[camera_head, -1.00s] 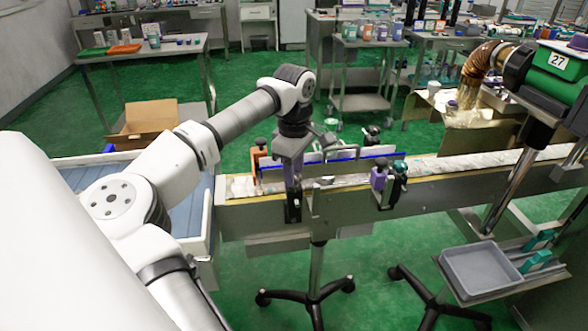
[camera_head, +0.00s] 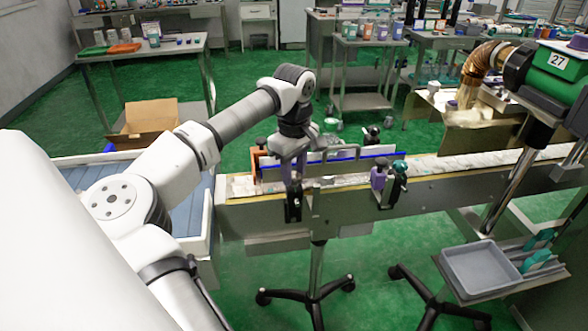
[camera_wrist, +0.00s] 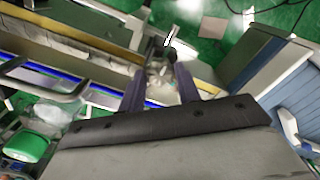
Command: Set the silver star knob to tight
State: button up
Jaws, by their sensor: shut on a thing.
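My gripper (camera_head: 293,186) points down at the near rail of the conveyor, with its purple fingers at a black clamp block (camera_head: 293,209). In the wrist view my gripper (camera_wrist: 160,72) shows its two purple fingers a small gap apart. A small silver, bright-edged part (camera_wrist: 171,38) shows just beyond the fingertips, beside a black piece. It looks like the silver star knob, mostly hidden by the fingers in the head view. My gripper is shut on it, as far as I can see. Any tight mark or its setting cannot be read.
The conveyor (camera_head: 450,178) runs to the right, with purple and teal knobs (camera_head: 388,178) on its near rail. A blue-edged guide rail (camera_head: 335,161) lies behind my gripper. A grey tray (camera_head: 480,268) stands lower right, and a cardboard box (camera_head: 150,118) stands behind my arm.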

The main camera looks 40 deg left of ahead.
aim_at(295, 175)
jog(key=o, duration=1)
notch_tip(295, 175, up, 14)
jog(key=shift+f+b, duration=0.1)
jog(key=shift+b, duration=0.75)
